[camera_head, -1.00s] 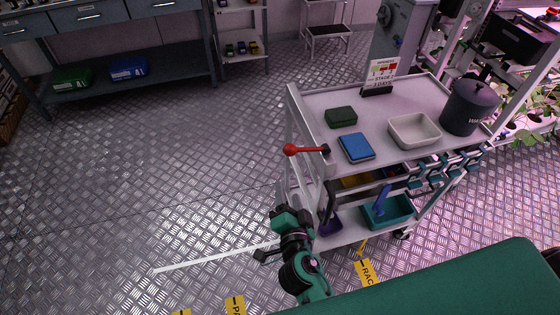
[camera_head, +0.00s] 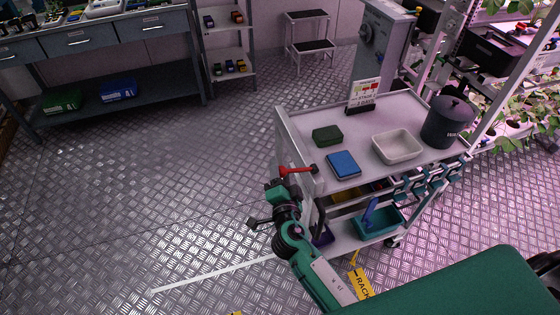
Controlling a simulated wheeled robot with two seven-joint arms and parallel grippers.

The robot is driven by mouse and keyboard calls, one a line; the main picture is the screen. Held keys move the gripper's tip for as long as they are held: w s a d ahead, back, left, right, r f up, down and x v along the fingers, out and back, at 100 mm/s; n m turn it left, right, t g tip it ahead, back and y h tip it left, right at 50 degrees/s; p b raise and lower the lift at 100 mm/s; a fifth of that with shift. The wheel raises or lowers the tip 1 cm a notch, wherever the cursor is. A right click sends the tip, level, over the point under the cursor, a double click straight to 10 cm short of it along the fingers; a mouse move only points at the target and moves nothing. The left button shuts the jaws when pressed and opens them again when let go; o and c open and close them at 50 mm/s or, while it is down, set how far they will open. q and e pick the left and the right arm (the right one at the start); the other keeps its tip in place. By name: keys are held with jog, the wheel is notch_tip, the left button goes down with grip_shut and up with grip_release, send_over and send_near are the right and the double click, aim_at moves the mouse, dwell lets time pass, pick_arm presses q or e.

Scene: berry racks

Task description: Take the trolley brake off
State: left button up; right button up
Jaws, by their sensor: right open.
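The trolley (camera_head: 297,143) stands right of centre, its pale top carrying several items. A red brake lever (camera_head: 296,169) with a ball end sticks out leftward from a dark pivot at the trolley's near left corner. My right gripper (camera_head: 268,203) is open and empty, just below and left of the lever's ball end. Its upper part overlaps the ball's lower edge in the picture; I cannot tell whether they touch. My arm hides part of the trolley's lower left side. My left gripper is not in view.
On the trolley top are a dark green box (camera_head: 327,136), a blue box (camera_head: 343,164), a white tray (camera_head: 376,147), a dark pot (camera_head: 447,124) and a sign (camera_head: 363,92). A teal bin (camera_head: 364,232) sits below. A workbench (camera_head: 100,61) stands far left. The floor to the left is clear.

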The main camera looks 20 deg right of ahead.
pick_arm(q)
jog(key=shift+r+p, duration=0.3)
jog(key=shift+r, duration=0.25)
pick_arm(e)
jog(key=shift+w+d, duration=0.2)
jog(key=shift+w, duration=1.05)
jog(key=shift+c, duration=0.2)
grip_shut()
